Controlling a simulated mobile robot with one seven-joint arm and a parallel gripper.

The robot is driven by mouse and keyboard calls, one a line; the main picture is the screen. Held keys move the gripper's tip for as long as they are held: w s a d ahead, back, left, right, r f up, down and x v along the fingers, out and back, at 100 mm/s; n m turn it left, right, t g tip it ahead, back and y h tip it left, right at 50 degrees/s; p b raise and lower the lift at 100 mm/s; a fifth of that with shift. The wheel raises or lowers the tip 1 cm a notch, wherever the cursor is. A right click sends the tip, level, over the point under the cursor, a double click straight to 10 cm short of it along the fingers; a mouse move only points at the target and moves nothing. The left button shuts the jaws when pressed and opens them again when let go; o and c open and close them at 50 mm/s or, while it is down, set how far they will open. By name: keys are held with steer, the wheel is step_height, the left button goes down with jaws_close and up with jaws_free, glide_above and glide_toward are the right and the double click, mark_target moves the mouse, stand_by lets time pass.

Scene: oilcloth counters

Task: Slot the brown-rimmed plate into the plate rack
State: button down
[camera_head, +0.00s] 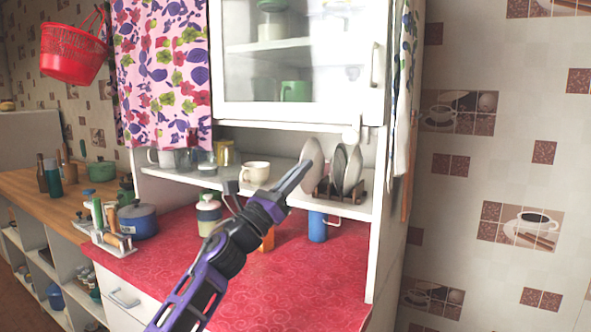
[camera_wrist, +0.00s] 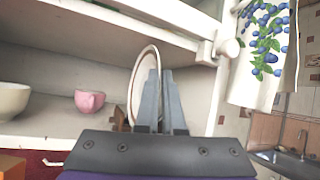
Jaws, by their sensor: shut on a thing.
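The brown-rimmed plate (camera_head: 313,152) is upright, nearly edge-on, at the left end of the dark wooden plate rack (camera_head: 345,196) on the shelf. In the wrist view the plate (camera_wrist: 138,78) shows its pale face and thin brown rim, just left of and behind the fingers. My gripper (camera_head: 303,170) is shut on the plate's near edge; it also shows in the wrist view (camera_wrist: 158,98). Other plates (camera_head: 353,166) stand in the rack to the right. The plate's lower edge is hidden by my gripper, so I cannot tell whether it is seated in a slot.
A blue mug (camera_head: 318,227) stands below the shelf. The glass-doored cabinet (camera_head: 265,117) hangs above; the side panel (camera_head: 383,210) bounds the right.

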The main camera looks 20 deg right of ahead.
steer(key=shift+w+d+f+p, duration=0.15)
steer(key=shift+w+d+p, duration=0.55)
steer(key=shift+w+d, duration=1)
steer(key=shift+w+d+f+p, duration=0.15)
steer(key=shift+w+d+p, duration=0.55)
steer(key=shift+w+d, duration=0.9)
steer(key=shift+w+a+f+b, duration=0.15)
steer(key=shift+a+f+b, duration=0.2)
steer(key=shift+f, duration=0.35)
steer(key=c, duration=1)
jaws_free()
steer(key=shift+o, duration=0.2)
